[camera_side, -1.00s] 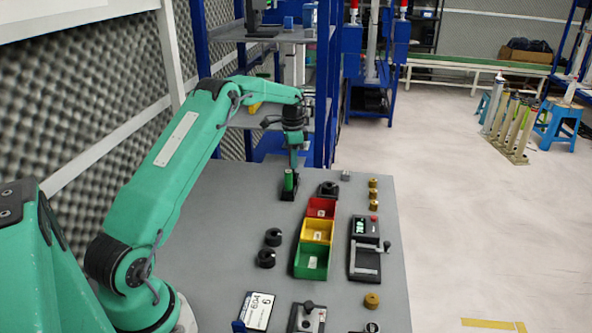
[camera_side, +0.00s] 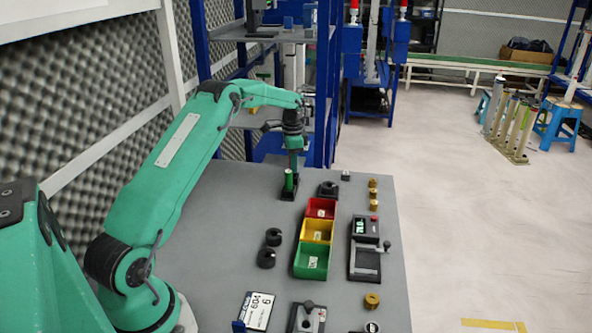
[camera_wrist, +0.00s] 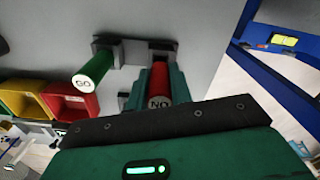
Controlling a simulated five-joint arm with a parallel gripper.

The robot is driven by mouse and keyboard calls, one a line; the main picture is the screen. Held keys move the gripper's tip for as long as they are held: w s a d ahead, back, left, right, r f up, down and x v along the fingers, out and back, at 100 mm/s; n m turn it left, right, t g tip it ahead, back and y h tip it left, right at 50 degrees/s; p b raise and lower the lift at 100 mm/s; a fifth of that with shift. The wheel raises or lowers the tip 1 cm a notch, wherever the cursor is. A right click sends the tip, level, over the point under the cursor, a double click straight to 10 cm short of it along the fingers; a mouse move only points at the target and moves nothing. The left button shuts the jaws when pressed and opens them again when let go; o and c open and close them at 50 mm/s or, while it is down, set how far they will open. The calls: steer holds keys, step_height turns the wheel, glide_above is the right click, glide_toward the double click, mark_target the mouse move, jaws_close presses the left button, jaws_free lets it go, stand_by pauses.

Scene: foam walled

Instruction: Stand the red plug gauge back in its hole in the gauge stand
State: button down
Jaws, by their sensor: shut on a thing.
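The red plug gauge (camera_wrist: 159,84), its end marked NO, is held between the teal jaws of my gripper (camera_wrist: 157,92) in the wrist view. The black gauge stand (camera_wrist: 104,44) is just beyond it. The green plug gauge (camera_wrist: 95,67), marked GO, stands in the stand to the left. In the side view my gripper (camera_side: 293,160) is directly over or behind the stand (camera_side: 289,195), with the green gauge (camera_side: 289,180) in front. The red gauge is hidden there. I cannot tell whether its lower end is in the hole.
Red (camera_side: 320,208), yellow (camera_side: 316,230) and green (camera_side: 311,261) bins stand in a row in front of the stand. Two black knobs (camera_side: 267,257) lie left of them. A black device with a crank (camera_side: 364,262) and brass pieces (camera_side: 373,195) are at the right.

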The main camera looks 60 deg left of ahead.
steer(key=shift+f, duration=1.15)
steer(key=c, duration=1.2)
jaws_free()
steer(key=shift+o, duration=0.2)
steer(key=shift+r, duration=0.1)
steer(key=shift+r, duration=3.8)
